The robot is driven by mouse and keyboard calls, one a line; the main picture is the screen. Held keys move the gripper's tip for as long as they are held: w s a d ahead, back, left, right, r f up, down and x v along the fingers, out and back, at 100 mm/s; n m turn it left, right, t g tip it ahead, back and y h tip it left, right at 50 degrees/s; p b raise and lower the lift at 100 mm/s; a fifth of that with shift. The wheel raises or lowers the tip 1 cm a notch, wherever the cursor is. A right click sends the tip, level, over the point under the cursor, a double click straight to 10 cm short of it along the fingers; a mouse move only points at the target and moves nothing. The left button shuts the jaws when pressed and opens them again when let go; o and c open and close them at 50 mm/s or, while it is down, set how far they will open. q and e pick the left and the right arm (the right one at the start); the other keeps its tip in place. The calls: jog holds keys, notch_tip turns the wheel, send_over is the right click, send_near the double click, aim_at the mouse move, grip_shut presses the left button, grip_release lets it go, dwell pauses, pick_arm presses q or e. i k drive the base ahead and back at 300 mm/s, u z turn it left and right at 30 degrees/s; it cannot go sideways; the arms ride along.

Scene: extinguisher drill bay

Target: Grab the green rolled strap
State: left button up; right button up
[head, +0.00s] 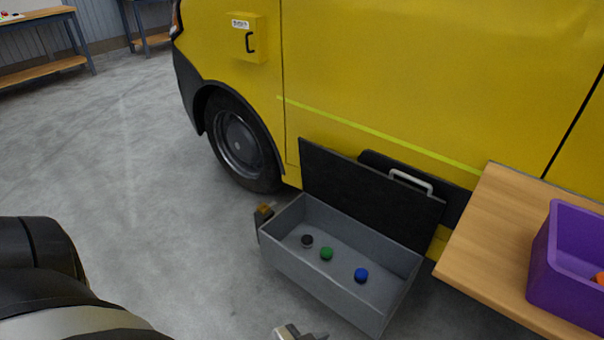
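The green rolled strap (326,254) lies on the floor of an open grey box (340,285), between a black roll (307,241) on its left and a blue roll (361,275) on its right. Nothing touches it. My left arm comes in at the lower left. A small grey and dark part at the bottom edge, in front of the box, looks like the tip of my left gripper (290,332); it is cut off, so its opening does not show. It is apart from the strap. My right gripper is out of view.
The box's black lid (365,195) stands open at the back, against a yellow van (400,80). A small dark part with a brownish top (265,212) is at the box's left corner. A wooden table (490,235) with a purple bin (565,285) stands at right. The left floor is clear.

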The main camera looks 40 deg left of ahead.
aim_at(327, 252)
jog(key=u, duration=1)
jog(key=k, duration=0.5)
jog(key=u, duration=1.05)
jog(key=i, duration=1.3)
jog(key=z, duration=0.35)
